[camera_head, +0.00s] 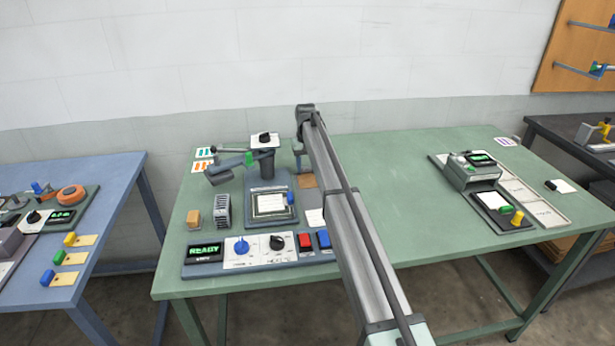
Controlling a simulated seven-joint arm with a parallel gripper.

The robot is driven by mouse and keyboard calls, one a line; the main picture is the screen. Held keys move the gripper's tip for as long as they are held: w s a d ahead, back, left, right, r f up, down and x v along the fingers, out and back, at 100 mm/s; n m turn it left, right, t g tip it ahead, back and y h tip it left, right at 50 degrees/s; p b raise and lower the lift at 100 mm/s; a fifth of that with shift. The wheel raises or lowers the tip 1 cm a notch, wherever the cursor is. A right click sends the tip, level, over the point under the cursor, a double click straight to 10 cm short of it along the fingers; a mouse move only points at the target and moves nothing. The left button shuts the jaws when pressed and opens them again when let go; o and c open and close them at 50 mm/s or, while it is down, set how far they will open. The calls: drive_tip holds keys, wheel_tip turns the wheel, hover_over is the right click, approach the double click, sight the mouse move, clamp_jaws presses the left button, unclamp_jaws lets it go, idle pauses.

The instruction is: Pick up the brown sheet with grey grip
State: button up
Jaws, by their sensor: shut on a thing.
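The brown sheet (307,181) is a small flat piece near the back middle of the green table, right of the press. My gripper (299,168) points down at its left back edge and is shut on it. The grey grip cannot be made out, as my gripper and arm cover that spot. I cannot tell whether the sheet touches the table or is just above it. My arm crosses the picture from the bottom right and hides the table's middle.
The press (267,165) with its long lever stands close on the left. A control panel (262,249) reading READY lies at the front. A small brown block (193,218) and a grey ribbed rack (223,211) stand left. A second station (474,174) is at right; green table between is clear.

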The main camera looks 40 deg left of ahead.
drive_tip(key=shift+c, duration=0.7)
drive_tip(key=shift+r, duration=0.1)
